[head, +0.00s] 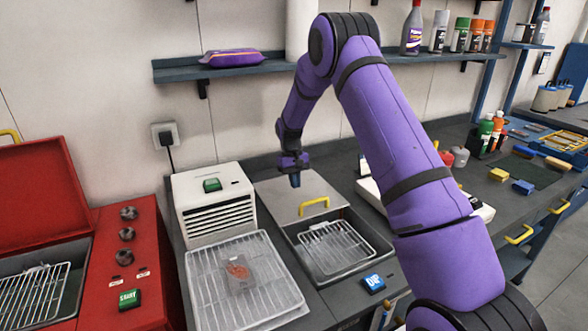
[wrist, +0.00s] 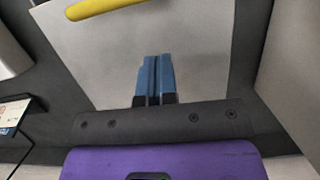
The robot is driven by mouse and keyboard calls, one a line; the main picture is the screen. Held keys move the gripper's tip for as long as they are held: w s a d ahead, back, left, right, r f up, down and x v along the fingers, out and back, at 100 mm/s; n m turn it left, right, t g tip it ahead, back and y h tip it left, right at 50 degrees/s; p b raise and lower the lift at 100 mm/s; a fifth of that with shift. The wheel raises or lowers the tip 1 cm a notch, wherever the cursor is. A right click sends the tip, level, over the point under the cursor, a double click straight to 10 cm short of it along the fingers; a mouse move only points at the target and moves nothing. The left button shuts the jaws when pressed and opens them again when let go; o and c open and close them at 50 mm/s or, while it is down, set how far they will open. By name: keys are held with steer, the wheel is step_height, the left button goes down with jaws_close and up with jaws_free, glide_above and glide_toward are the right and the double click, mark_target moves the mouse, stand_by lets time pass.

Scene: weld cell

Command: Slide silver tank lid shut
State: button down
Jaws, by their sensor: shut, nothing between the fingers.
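The silver tank lid (head: 291,200) is a flat grey plate with a yellow handle (head: 313,206) along its front edge. It covers the back part of the sunken tank (head: 367,262); the front part is open and shows a wire rack (head: 336,248). My gripper (head: 296,180) points down over the back half of the lid, behind the handle, with its fingers together and empty. In the wrist view the blue fingertips (wrist: 154,62) are over the lid (wrist: 195,50), with the yellow handle (wrist: 105,8) at the top. I cannot tell whether the fingertips touch the lid.
A white vented box (head: 213,200) and a tray with a wire rack (head: 245,285) stand left of the tank. A blue button block (head: 373,283) sits at its front right. A red cabinet (head: 125,265) is at far left. A wall shelf (head: 270,68) runs behind.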

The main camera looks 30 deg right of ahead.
steer(key=shift+s+a+f, duration=0.1)
steer(key=shift+s+f, duration=0.3)
steer(key=shift+s, duration=0.3)
steer(key=shift+s+d+f, duration=0.1)
steer(key=shift+s+f, duration=0.3)
steer(key=shift+s, duration=0.3)
steer(key=shift+s+a+f, duration=0.1)
steer(key=shift+s+f, duration=0.3)
steer(key=shift+s, duration=0.3)
steer(key=shift+s, duration=0.1)
